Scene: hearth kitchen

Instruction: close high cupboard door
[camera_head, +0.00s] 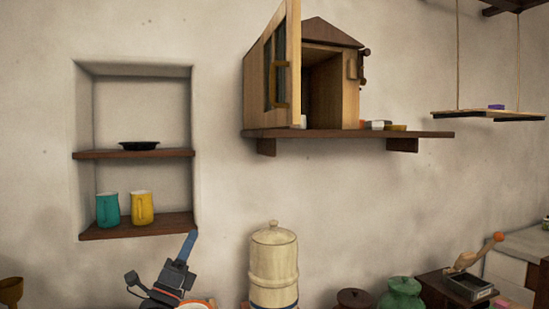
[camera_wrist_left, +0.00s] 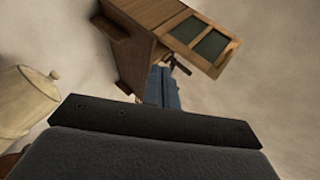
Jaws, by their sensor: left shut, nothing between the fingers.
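The high cupboard (camera_head: 351,88) is a small wooden box with a peaked roof, standing on a wall shelf. Its door (camera_head: 293,50) stands wide open on the left side, swung out toward me, with dark panes and a handle (camera_head: 281,98). In the left wrist view the cupboard (camera_wrist_left: 134,55) is tilted and its paned door (camera_wrist_left: 226,58) sticks out at upper right. My left gripper (camera_head: 190,240) is shut and empty, below and left of the cupboard, apart from the door. Its blue fingers (camera_wrist_left: 162,88) also show in the wrist view. My right gripper is out of view.
The wooden shelf (camera_head: 430,134) carries small items right of the cupboard. A wall niche at left holds a black dish (camera_head: 139,146), a teal mug (camera_head: 107,210) and a yellow mug (camera_head: 142,208). A cream urn (camera_head: 273,265) stands below the cupboard. A hanging shelf (camera_head: 470,115) is at right.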

